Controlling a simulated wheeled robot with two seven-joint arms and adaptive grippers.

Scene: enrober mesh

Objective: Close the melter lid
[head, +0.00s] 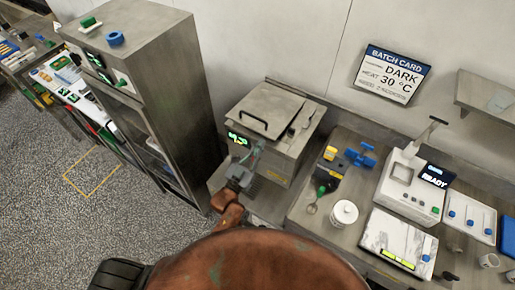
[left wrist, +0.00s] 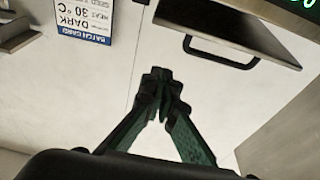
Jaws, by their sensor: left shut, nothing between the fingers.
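The melter (head: 281,164) is a grey box with a green display on its front, against the wall. My right gripper is not in view.
A tall grey cabinet (head: 150,75) stands left of the melter. The bench on the right holds a white jar (head: 344,213), a blue valve-like piece (head: 361,155), a white device (head: 407,190) reading READY and a marble slab (head: 398,240). A batch card (head: 391,76) hangs on the wall.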

